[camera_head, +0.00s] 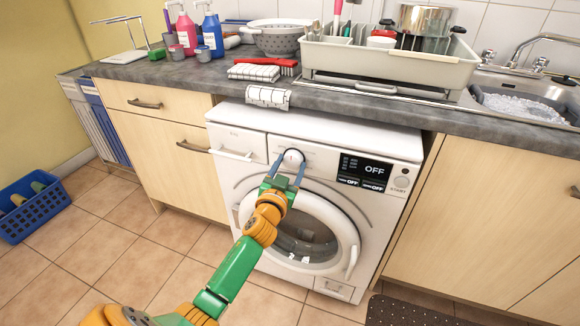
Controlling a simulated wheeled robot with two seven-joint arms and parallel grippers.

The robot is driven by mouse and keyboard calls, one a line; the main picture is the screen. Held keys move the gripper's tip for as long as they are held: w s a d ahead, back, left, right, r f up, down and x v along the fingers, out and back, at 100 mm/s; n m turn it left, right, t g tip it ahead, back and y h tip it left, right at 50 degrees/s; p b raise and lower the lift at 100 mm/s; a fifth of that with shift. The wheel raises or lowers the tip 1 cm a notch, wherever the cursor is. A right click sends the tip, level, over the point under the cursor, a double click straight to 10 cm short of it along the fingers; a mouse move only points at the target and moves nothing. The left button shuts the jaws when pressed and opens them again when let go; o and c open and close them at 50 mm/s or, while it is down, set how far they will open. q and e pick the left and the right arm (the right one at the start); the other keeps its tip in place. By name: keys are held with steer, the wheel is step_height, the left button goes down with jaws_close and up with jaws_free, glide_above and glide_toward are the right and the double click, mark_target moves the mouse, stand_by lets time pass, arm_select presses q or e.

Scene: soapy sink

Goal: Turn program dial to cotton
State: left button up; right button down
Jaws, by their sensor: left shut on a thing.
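The white washing machine (337,145) stands under the grey counter with its round door closed. Its program dial (292,157) is a round white knob left of the black display (364,172), which reads OFF. My left gripper (290,162) reaches up from below with its two fingers on either side of the dial, shut on it. The dial's markings are too small to read. My right gripper is not in view.
A detergent drawer (236,143) is left of the dial. The counter (190,78) above carries bottles, a colander (275,37), towels and a dish rack (390,60). A blue basket (32,205) and a dark mat (410,312) lie on the tiled floor.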

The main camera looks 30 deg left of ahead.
arm_select(q)
steer(key=m, duration=0.5)
steer(key=shift+f, duration=0.1)
steer(key=shift+m+t+b, duration=0.3)
steer(key=shift+m+b, duration=0.1)
steer(key=shift+m, duration=1.9)
steer(key=o, duration=1.4)
steer(key=shift+c, duration=0.2)
steer(key=shift+s, duration=0.1)
steer(key=v, duration=0.7)
